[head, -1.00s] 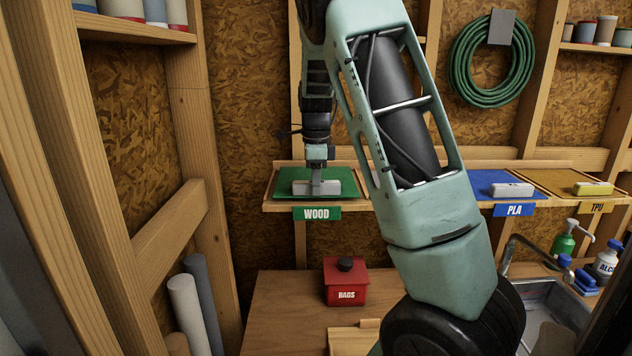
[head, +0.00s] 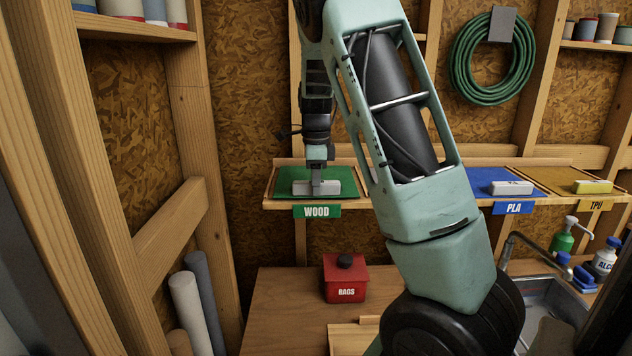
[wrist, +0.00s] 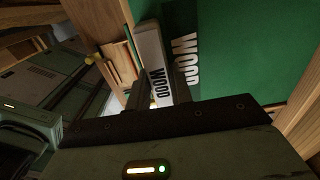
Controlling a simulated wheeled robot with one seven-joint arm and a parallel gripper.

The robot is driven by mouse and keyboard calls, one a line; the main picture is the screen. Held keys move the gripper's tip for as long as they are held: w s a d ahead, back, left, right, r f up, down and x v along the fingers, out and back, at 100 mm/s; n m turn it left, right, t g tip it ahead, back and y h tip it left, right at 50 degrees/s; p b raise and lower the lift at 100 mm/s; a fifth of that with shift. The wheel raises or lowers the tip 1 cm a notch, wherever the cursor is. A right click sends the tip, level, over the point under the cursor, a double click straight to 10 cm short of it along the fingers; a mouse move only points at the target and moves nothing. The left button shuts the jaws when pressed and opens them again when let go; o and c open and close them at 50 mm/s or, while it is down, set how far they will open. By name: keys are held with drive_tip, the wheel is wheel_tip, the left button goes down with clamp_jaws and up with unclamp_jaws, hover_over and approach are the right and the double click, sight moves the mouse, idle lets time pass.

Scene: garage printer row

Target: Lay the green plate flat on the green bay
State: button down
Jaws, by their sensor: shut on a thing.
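The green plate (head: 290,185) is at the green bay (head: 357,178) on the wall shelf, above the WOOD label (head: 317,211). It looks flat and level with the shelf; whether it fully touches the bay is hard to tell. Its pale grip block (head: 329,187) stands at the front edge. My gripper (head: 317,182) points down and is shut on this block. In the wrist view, the block (wrist: 153,55) marked WOOD sits between my fingers, beside a green surface (wrist: 240,50) with white WOOD lettering. My fingers hide part of the block.
The blue PLA bay (head: 480,182) and yellow TPU bay (head: 555,180) are along the shelf to the right, each with a block. A red rags box (head: 345,281) stands on the bench below. A wooden post (head: 185,110) is at the left.

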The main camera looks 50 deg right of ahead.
drive_tip(key=c, duration=1.2)
unclamp_jaws()
drive_tip(key=shift+o, duration=0.2)
wheel_tip(320, 180, up, 17)
drive_tip(key=b, duration=0.4)
drive_tip(key=shift+r, duration=0.2)
